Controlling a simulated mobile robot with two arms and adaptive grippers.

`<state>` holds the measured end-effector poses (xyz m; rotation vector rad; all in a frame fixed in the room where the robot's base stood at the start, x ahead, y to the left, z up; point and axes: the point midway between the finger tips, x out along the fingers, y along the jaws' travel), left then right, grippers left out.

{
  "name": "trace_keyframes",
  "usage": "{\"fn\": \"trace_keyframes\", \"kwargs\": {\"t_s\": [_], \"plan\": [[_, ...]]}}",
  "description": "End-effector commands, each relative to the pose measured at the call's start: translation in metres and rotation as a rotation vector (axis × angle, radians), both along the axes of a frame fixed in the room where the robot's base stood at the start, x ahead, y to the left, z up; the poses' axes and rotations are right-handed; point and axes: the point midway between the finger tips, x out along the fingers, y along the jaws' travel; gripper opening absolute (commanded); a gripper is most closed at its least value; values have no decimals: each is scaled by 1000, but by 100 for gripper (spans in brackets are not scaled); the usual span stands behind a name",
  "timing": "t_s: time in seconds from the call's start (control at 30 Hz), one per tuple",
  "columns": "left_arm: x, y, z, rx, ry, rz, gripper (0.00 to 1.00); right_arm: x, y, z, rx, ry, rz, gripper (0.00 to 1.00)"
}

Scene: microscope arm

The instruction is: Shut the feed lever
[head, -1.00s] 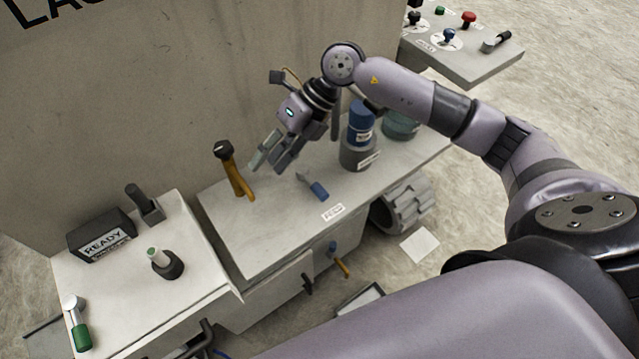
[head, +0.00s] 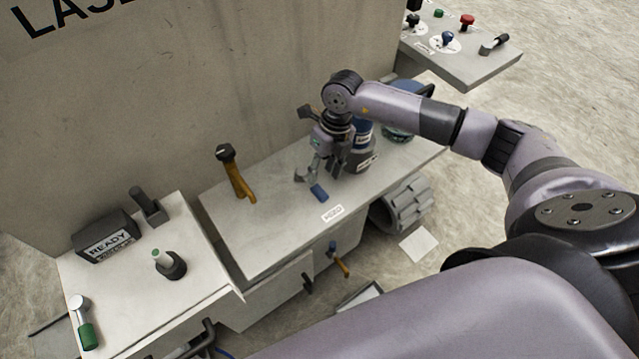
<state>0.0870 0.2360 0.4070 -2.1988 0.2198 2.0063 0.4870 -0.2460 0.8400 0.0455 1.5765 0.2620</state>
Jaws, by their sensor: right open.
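A small lever with a blue handle (head: 319,193) and a grey end lies low on the middle bench, behind a small white label (head: 332,213). The label's text is too small to read surely; I take this lever for the feed lever. My right gripper (head: 325,170) is open and points down just behind and above the lever. Its fingers partly overlap the lever's grey end in the picture; I cannot tell if they touch. My left gripper is not in view.
A blue and grey bottle-like unit (head: 363,135) stands close behind my right gripper. A READY box (head: 106,238) and a green-handled lever (head: 85,325) are on the left bench.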

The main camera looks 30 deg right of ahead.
Motion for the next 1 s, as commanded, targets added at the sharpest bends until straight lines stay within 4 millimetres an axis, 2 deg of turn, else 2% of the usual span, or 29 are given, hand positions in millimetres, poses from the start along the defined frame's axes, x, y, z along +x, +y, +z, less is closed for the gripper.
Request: {"fn": "trace_keyframes", "kwargs": {"t_s": [0.2,0.4,0.73,1.0], "plan": [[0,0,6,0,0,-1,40,-2,9,-39,2,3,1,42],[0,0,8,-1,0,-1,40,-2,12,-57,2,0,1,42],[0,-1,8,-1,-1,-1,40,-2,12,-61,1,0,1,42],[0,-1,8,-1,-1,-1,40,-2,12,-60,1,0,1,24]]}}
